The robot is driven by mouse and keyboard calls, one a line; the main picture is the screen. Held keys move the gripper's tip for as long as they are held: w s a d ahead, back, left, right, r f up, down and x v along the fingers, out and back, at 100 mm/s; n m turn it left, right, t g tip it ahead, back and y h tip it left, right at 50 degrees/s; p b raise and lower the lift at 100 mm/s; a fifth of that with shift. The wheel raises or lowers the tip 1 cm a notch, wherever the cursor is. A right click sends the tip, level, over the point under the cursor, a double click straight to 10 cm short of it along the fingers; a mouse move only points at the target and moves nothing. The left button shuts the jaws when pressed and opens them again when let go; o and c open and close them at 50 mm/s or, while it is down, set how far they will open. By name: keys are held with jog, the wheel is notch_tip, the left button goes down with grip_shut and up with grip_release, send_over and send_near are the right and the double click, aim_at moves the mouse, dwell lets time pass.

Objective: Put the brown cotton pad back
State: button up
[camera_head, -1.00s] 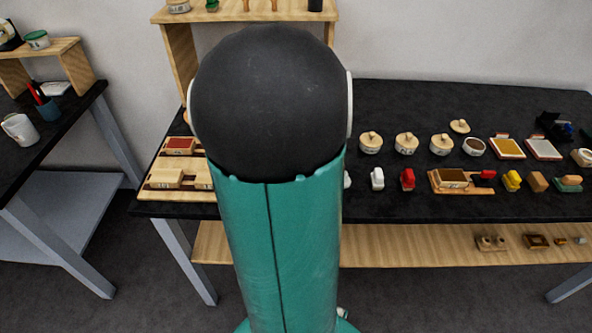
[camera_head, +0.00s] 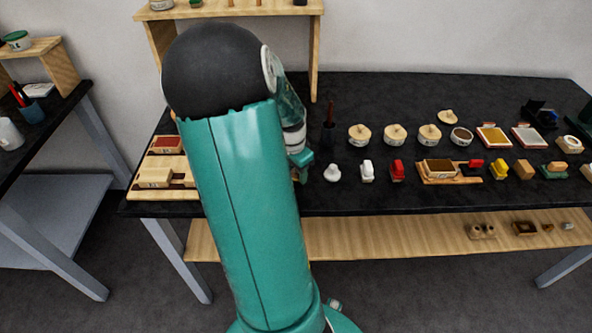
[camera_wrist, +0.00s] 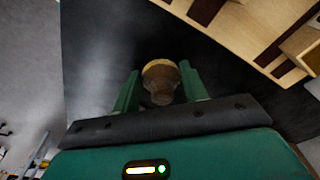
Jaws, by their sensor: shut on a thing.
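My gripper (camera_wrist: 159,78) is shut on a small rounded brown and tan piece (camera_wrist: 160,90), which appears to be the brown cotton pad. It sits between the two green fingers in the wrist view, over dark tabletop. In the head view my gripper (camera_head: 301,166) is just right of my arm, over the front part of the black table (camera_head: 345,198). The held piece cannot be made out there. An open round pot (camera_head: 461,136) with a brown inside stands at the right, its lid (camera_head: 447,116) lying behind it.
White (camera_head: 367,172) and red (camera_head: 397,172) pads stand right of my gripper. Three lidded pots (camera_head: 395,135) stand behind them. A wooden tray (camera_head: 165,193) is at the left, partly behind my arm.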

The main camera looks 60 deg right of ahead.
aim_at(293, 176)
jog(key=shift+f, duration=0.15)
jog(key=o, duration=1)
jog(key=shift+o, duration=0.2)
notch_tip(293, 176, up, 12)
jog(key=a, duration=0.1)
jog(key=shift+w, duration=0.2)
jog(key=shift+a, duration=0.1)
